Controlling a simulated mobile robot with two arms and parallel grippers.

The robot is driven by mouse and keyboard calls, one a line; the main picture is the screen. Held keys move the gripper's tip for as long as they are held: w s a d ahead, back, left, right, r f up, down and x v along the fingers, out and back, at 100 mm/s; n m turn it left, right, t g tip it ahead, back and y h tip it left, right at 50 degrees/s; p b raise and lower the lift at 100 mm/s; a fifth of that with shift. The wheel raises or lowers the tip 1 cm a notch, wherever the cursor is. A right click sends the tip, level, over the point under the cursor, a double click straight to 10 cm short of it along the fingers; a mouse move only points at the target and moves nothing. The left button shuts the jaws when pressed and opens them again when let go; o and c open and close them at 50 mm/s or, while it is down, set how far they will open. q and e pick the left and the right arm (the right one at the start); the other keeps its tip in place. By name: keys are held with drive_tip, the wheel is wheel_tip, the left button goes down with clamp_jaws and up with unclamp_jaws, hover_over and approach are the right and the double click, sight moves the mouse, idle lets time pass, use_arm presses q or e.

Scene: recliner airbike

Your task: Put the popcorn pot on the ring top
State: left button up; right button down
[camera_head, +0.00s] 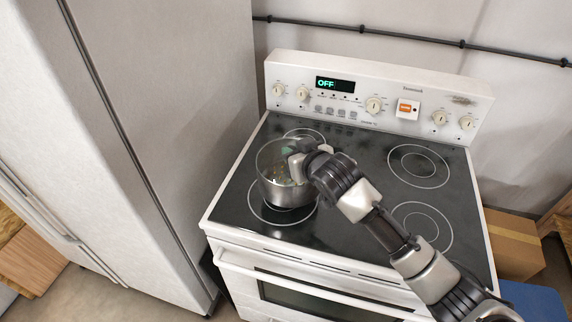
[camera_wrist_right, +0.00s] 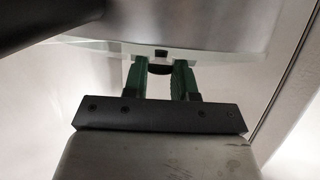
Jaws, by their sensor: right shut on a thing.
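The popcorn pot (camera_head: 284,193) is a steel pot with a clear glass-like upper part. In the head view it is over the front left ring (camera_head: 256,212) of the black stove top; I cannot tell whether its base touches the glass. My right gripper (camera_head: 297,168) reaches in from the right at the pot's upper part. In the right wrist view the green fingers (camera_wrist_right: 162,72) are closed around a small dark part at the clear rim. The pot's far side is partly hidden by the gripper. My left gripper is not in view.
The white stove (camera_head: 227,226) has a back panel with knobs and a display reading OFF (camera_head: 334,84). A tall fridge (camera_head: 165,130) stands close on the left. The right rings (camera_head: 418,166) are bare, though my arm crosses near the front one. A cardboard box (camera_head: 514,243) is at right.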

drive_tip(key=shift+w+a+f, duration=0.25)
drive_tip(key=shift+a+f, duration=0.05)
drive_tip(key=shift+a, duration=0.4)
drive_tip(key=shift+a+f, duration=0.2)
drive_tip(key=shift+a, duration=0.05)
drive_tip(key=shift+a+f, duration=0.1)
drive_tip(key=shift+f, duration=0.05)
drive_tip(key=shift+f+p, duration=0.35)
drive_tip(key=shift+f, duration=0.05)
wheel_tip(320, 180, down, 3)
drive_tip(key=shift+r+p, duration=0.1)
drive_tip(key=shift+p, duration=0.25)
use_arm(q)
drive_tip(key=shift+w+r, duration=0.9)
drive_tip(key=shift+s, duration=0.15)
use_arm(e)
drive_tip(key=shift+f, duration=0.2)
drive_tip(key=c, duration=0.9)
unclamp_jaws()
drive_tip(key=shift+s+f, duration=0.1)
